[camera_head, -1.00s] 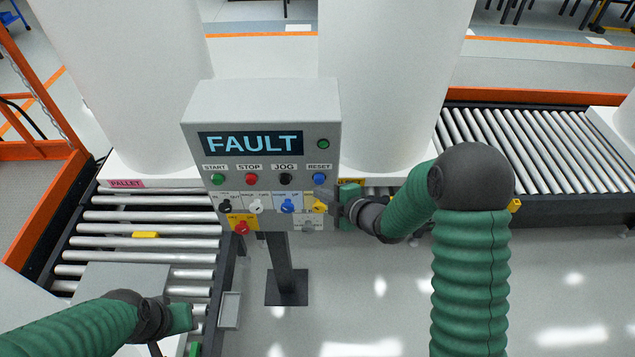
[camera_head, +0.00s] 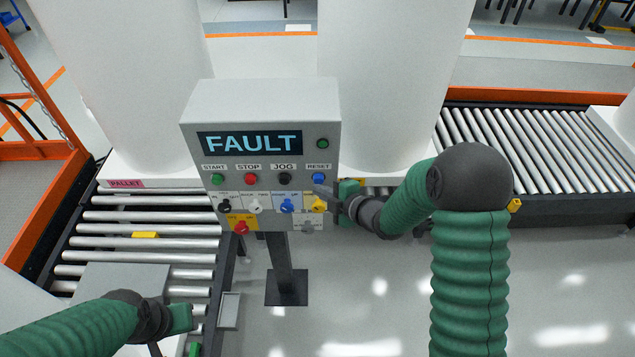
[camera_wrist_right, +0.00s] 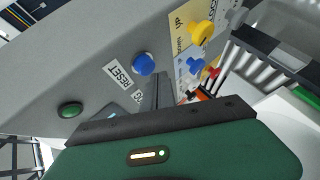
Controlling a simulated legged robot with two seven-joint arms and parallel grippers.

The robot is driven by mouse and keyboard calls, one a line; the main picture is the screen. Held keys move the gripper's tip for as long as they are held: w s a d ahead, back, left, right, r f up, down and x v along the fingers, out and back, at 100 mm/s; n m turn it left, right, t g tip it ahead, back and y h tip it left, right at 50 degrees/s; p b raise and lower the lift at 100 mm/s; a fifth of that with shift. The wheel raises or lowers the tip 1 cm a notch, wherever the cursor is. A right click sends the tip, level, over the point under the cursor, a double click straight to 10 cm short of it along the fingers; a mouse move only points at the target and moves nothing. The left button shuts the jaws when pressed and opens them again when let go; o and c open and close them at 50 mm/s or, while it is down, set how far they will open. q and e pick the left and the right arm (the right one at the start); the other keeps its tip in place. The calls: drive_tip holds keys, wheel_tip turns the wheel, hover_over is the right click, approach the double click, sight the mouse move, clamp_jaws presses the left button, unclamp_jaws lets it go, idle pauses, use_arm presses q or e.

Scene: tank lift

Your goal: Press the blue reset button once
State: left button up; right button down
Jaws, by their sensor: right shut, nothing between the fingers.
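The blue reset button (camera_head: 319,179) is at the right end of the button row on the grey control box, under the RESET label. It also shows in the right wrist view (camera_wrist_right: 144,64), uncovered, beside its label. The screen (camera_head: 250,143) reads FAULT. My right gripper (camera_head: 325,190) is shut and empty, its tip just below the reset button in the head view. In the right wrist view a gap seems to show between fingertips and button; contact cannot be confirmed. My left gripper (camera_head: 186,318) is low at the left, away from the box; its fingers do not show clearly.
Black jog (camera_head: 285,179), red stop (camera_head: 251,179) and green start (camera_head: 217,179) buttons share the row. A blue selector (camera_head: 287,205) and a yellow selector (camera_head: 318,205) sit below. Roller conveyors (camera_head: 140,230) and large white cylinders (camera_head: 385,80) stand around the box.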

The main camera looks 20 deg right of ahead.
drive_tip(key=shift+w+d, duration=0.2)
drive_tip(key=shift+w, duration=0.25)
idle(0.6)
drive_tip(key=shift+s+a+b, duration=0.2)
drive_tip(key=shift+s+b, duration=0.15)
drive_tip(key=shift+s, duration=0.6)
drive_tip(key=s, duration=0.2)
drive_tip(key=s+a+b, duration=0.1)
drive_tip(key=s, duration=0.2)
drive_tip(key=shift+s+a, duration=0.35)
drive_tip(key=shift+d, duration=0.1)
